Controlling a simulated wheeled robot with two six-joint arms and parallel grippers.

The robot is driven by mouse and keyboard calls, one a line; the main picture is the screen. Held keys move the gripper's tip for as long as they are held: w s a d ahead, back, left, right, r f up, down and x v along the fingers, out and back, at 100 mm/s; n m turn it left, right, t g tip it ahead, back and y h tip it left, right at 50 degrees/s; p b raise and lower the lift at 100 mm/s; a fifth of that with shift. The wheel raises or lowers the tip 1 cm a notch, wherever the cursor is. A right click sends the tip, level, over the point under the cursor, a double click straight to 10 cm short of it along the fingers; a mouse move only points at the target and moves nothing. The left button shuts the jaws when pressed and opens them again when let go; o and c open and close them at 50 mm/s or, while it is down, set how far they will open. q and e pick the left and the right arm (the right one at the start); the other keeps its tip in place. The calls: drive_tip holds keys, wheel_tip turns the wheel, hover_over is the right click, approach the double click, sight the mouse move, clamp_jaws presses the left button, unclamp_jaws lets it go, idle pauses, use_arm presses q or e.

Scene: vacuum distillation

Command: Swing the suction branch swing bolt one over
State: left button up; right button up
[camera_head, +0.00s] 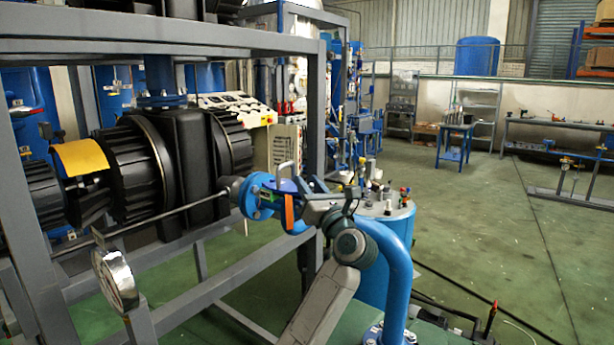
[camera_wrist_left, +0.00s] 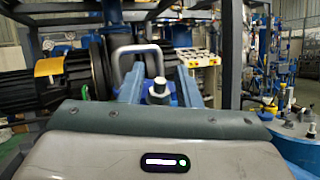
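The suction branch is a blue pipe (camera_head: 398,270) that bends up toward a blue flanged fitting (camera_head: 257,196) beside the black ribbed machine. My left gripper (camera_head: 298,186) is at this fitting, partly overlapping it in the head view. In the left wrist view its two blue fingers (camera_wrist_left: 158,84) stand apart. A grey upright bolt end with a nut, seemingly the swing bolt (camera_wrist_left: 158,92), shows between them. I see no clear contact. A grey loop handle (camera_wrist_left: 128,60) rises just beyond the left finger. The bolt cannot be made out in the head view. My right gripper is not in view.
A grey steel frame (camera_head: 315,115) and black ribbed machine (camera_head: 140,170) stand close at left. A round gauge (camera_head: 115,280) sits at lower left. A blue drum (camera_head: 385,225) with small fittings on top stands behind the pipe. The green floor (camera_head: 480,220) at right is mostly clear.

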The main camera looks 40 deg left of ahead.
use_arm(q)
drive_tip(key=shift+w+a+r, duration=0.15)
drive_tip(key=shift+a+r, duration=0.1)
drive_tip(key=shift+a, duration=0.3)
clamp_jaws()
drive_tip(key=shift+a+r+n+g+h+p, duration=0.25)
drive_tip(key=shift+a+n+g+h+p, duration=0.5)
drive_tip(key=shift+h, duration=0.35)
drive_tip(key=shift+a+f+h, duration=0.15)
drive_tip(key=shift+a+h, duration=0.1)
drive_tip(key=shift+h, duration=0.25)
drive_tip(key=shift+a+f+n+g+h, duration=0.2)
drive_tip(key=shift+a+n+g+h, duration=0.2)
drive_tip(key=shift+h, duration=0.3)
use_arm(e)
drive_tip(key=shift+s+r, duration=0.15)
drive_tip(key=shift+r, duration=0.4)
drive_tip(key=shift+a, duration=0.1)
